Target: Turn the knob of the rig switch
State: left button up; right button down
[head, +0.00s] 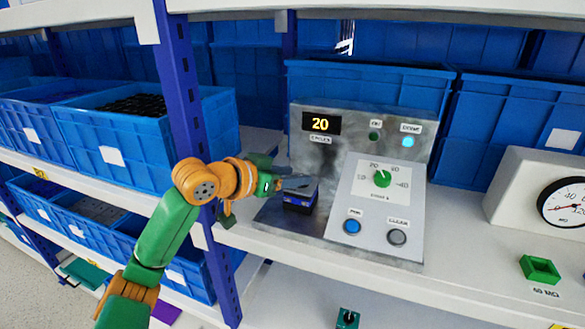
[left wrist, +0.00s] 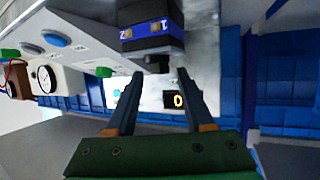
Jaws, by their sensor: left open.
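The rig is a grey metal unit with a sloped white panel. Its green knob (head: 382,178) sits in the middle of a printed dial; its exact pointer position is too small to read surely. The display (head: 321,123) reads 20. My left gripper (head: 308,187) is open, left of the knob and apart from it, over a dark block with a blue band (head: 300,203). A green knob (left wrist: 104,72) shows left of the fingers. My right gripper is not in view.
Below the knob are a blue button (head: 352,226) and a grey button (head: 397,237). A lit cyan lamp (head: 408,142) is at the upper right. A blue shelf post (head: 185,90) rises near my left arm.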

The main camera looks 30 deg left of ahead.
pick_arm(q)
jog(key=shift+w+f, duration=0.15)
jog(key=shift+w, duration=0.15)
jog(key=shift+s, duration=0.25)
grip_shut()
jog(key=shift+d, duration=0.15)
jog(key=shift+r, duration=0.2)
jog(key=shift+d+r+n+y+p, duration=0.15)
jog(key=shift+r+n+y+p, duration=0.05)
jog(key=shift+n+y+p, duration=0.5)
jog(key=n+y+p, duration=0.1)
jog(key=p, duration=0.1)
jog(key=d+n+y+p, duration=0.1)
jog(key=y+p, duration=0.1)
jog(key=shift+r+n+y, duration=0.1)
jog(key=shift+n+y, duration=0.2)
jog(key=shift+n, duration=0.1)
jog(key=shift+w+d+n+g+y+p, duration=0.15)
jog(key=shift+n+g+y+p, duration=0.35)
jog(key=shift+n+y+p, duration=0.65)
jog(key=shift+d+f+n+g+y+p, duration=0.2)
jog(key=shift+n+g+y+p, duration=0.1)
jog(key=shift+n+y, duration=0.3)
jog(key=shift+d+f+n+g+y+p, duration=0.15)
jog(key=shift+n+g+y, duration=0.15)
jog(key=shift+n+y, duration=0.2)
jog(key=shift+a+f+y, duration=0.1)
jog(key=shift+y, duration=0.15)
